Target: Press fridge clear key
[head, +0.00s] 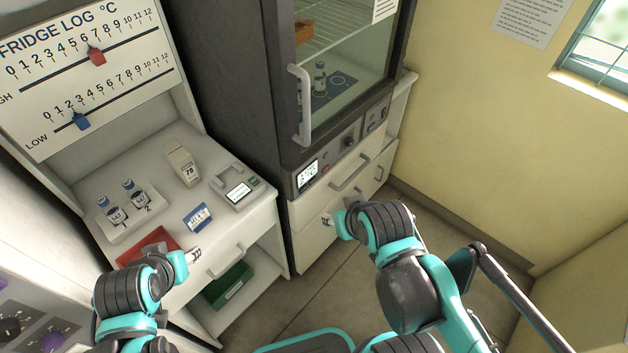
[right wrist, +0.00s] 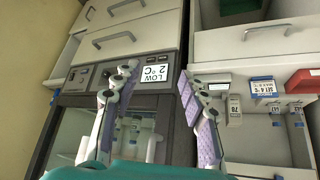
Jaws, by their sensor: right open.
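The fridge (head: 300,150) has a glass door above a dark control panel (head: 336,157). A small white display (head: 307,176) sits at the panel's left end. In the right wrist view the display (right wrist: 155,73) is upside down and reads LOW 2 °C. A small red key (head: 325,168) is just right of the display in the head view; I cannot read a label on it. My right gripper (head: 328,218) is below the panel, in front of the drawers, apart from it. In its wrist view it is open (right wrist: 158,82) and empty. My left gripper (head: 193,256) is near the bench front; its jaw opening is unclear.
The bench left of the fridge holds vials in a rack (head: 130,212), a thermometer box (head: 181,163), a small device (head: 237,191), a blue card (head: 197,217) and a red tray (head: 150,247). The fridge door handle (head: 302,105) sticks out above the panel. The floor in front is clear.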

